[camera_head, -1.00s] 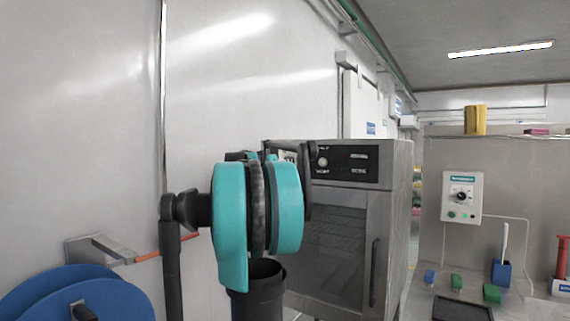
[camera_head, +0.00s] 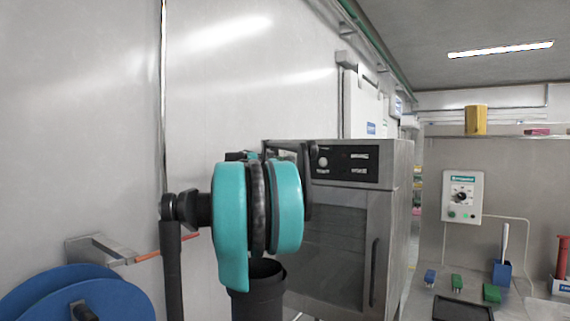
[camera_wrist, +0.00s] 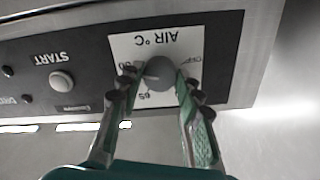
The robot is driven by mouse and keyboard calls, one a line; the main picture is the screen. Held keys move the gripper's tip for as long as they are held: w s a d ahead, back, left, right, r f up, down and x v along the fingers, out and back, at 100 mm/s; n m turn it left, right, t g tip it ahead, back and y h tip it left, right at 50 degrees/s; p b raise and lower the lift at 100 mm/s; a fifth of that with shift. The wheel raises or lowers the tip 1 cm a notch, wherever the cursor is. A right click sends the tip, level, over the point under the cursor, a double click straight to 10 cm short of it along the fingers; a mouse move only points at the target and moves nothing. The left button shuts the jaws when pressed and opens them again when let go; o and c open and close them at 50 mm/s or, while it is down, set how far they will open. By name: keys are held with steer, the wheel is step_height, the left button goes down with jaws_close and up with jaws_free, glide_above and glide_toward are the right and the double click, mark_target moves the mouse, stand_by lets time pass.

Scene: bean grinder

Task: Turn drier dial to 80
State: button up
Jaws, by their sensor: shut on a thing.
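The drier dial (camera_wrist: 160,73) is a round dark-grey knob on a white "AIR °C" label (camera_wrist: 125,50). It appears upside down in the wrist view. My gripper (camera_wrist: 158,82) is shut on the dial, with one finger at each side. "OFF" shows to the right of the knob and a number that looks like 65 below it. Another number at the left is partly covered by a finger. I cannot read the dial's exact setting. In the head view the drier is a grey metal cabinet (camera_head: 400,235), and my arm hides the dial and gripper.
A START button (camera_wrist: 61,81) sits left of the dial on the black panel (camera_head: 345,162). The drier door has a vertical handle (camera_head: 375,272). A blue reel (camera_head: 75,295) stands at the lower left. A bench with a white control box (camera_head: 462,194) is at the right.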

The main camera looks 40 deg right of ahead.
steer(key=o, duration=1.2)
steer(key=shift+c, duration=0.2)
steer(key=shift+a, duration=0.1)
steer(key=v, duration=1.2)
steer(key=shift+s, duration=0.1)
